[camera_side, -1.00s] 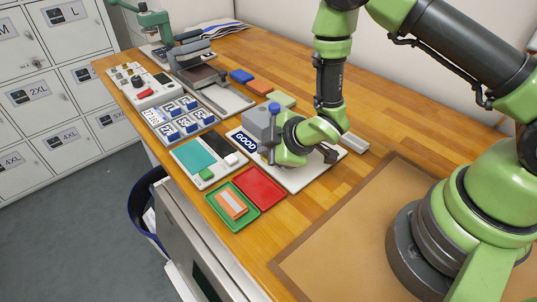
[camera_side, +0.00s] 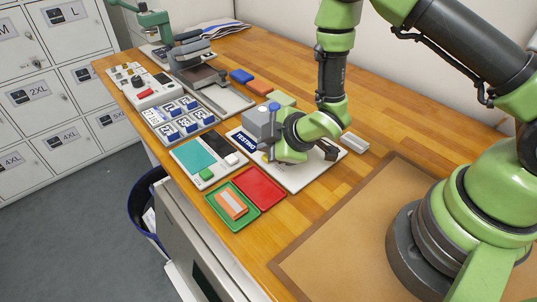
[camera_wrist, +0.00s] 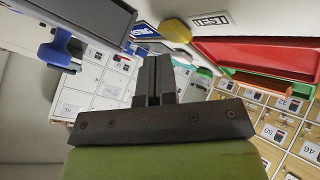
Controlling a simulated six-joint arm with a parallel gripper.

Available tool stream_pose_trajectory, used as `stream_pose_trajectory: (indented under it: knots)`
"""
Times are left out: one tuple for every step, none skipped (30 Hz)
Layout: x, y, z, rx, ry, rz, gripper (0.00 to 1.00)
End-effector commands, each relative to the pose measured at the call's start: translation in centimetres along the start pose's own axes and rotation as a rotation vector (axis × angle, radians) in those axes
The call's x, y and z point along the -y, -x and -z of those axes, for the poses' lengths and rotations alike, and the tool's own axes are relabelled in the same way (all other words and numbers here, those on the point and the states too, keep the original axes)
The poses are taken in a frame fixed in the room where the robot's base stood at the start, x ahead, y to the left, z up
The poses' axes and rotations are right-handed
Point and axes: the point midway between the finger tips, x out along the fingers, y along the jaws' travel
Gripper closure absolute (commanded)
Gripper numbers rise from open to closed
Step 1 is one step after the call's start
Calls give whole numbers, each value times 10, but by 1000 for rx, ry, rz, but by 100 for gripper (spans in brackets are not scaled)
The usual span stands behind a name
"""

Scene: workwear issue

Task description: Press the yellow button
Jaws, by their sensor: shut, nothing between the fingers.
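The tester, a white plate (camera_side: 309,176) with a grey block (camera_side: 259,122), stands on the wooden bench. Its blue display (camera_side: 245,141) reads TESTING. The yellow button (camera_wrist: 175,31) is a rounded cap in the wrist view, beside the display and near a TEST label (camera_wrist: 208,20). My gripper (camera_wrist: 155,62) is shut and empty. In the wrist view its fingertips appear just below and left of the button; I cannot tell whether they touch it. In the side view my wrist hangs over the plate and largely hides the button and fingers.
A blue-topped lever (camera_side: 274,107) rises beside my wrist. A red tray (camera_side: 260,188) and green tray (camera_side: 222,214) lie in front. A panel with a green button (camera_side: 206,174) is at left. A brown mat (camera_side: 350,235) leaves free room.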

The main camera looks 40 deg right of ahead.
Motion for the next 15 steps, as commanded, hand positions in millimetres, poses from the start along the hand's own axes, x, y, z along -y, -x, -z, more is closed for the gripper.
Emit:
stream_pose_trajectory:
  knots:
    - [-1, 2, 1, 0, 0, 0, 100]
    - [-2, 2, 1, 0, 0, 0, 100]
    - [-2, 3, 2, 0, 0, 1, 100]
    - [-2, 3, 2, 0, 0, 1, 100]
    - [-2, 3, 2, 1, 0, 1, 100]
    - [-2, 3, 2, 1, 1, 1, 100]
    - [-2, 3, 2, 1, 1, 1, 100]
    - [-2, 3, 2, 0, 1, 1, 100]
    - [-2, 3, 2, 0, 1, 1, 100]
    - [-2, 3, 2, 0, 1, 1, 100]
    - [-2, 3, 2, 0, 1, 1, 100]
    - [-3, 4, 3, 0, 1, 0, 100]
    - [-4, 5, 4, -1, 1, 0, 100]
    - [-5, 6, 5, -2, 1, -1, 100]
    - [-7, 9, 7, -3, 2, -2, 100]
